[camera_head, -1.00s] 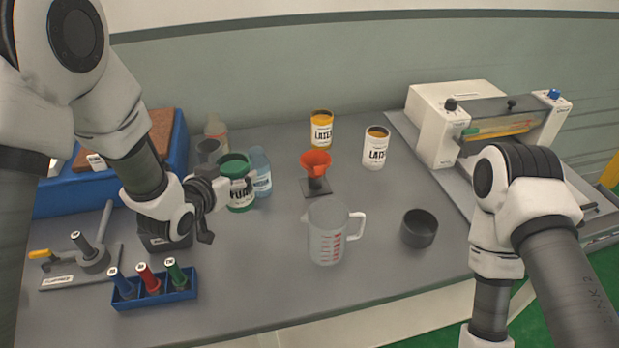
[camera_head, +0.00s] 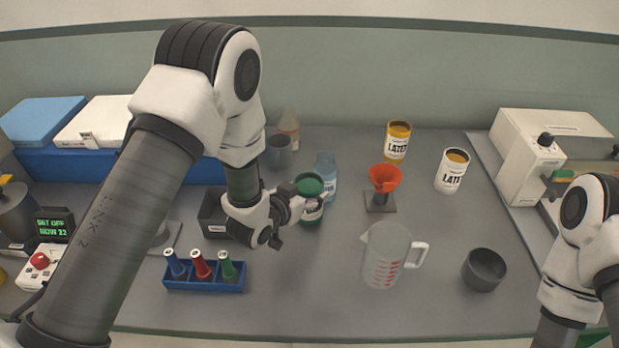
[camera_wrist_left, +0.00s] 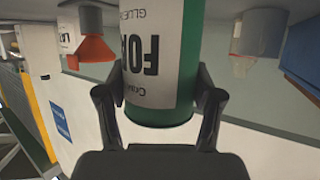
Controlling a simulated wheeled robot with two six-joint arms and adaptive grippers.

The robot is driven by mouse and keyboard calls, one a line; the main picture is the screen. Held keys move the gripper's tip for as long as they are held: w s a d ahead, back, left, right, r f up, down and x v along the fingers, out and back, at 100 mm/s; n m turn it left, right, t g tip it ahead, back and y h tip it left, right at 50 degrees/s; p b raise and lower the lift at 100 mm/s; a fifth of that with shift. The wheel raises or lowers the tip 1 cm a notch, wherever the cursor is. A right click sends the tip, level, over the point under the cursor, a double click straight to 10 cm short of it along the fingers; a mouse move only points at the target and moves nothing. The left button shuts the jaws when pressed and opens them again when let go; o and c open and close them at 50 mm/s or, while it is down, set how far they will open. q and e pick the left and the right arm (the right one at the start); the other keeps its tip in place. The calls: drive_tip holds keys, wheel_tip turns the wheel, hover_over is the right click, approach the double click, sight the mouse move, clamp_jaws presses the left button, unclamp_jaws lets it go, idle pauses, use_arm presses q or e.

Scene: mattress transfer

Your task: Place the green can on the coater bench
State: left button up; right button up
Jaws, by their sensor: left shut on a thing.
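The green can (camera_head: 309,184), with a white label, stands upright at the middle of the bench beside a blue bottle. My left gripper (camera_head: 298,208) is shut on its side. In the left wrist view, which is upside down, the two fingers (camera_wrist_left: 160,108) press on either side of the can (camera_wrist_left: 160,60). The coater bench, a white machine on a grey plate (camera_head: 484,150), is at the right, partly cut off. My right arm is at the lower right, its gripper out of view.
Between the can and the coater are an orange funnel (camera_head: 384,178), two latex cans (camera_head: 397,146) (camera_head: 451,174), a clear measuring jug (camera_head: 385,258) and a dark bowl (camera_head: 484,271). A blue rack of coloured bottles (camera_head: 205,287) stands in front of the left gripper.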

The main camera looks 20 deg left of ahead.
use_arm(q)
drive_tip(key=shift+f, duration=0.55)
drive_tip(key=o, duration=1.5)
drive_tip(key=shift+f, duration=0.1)
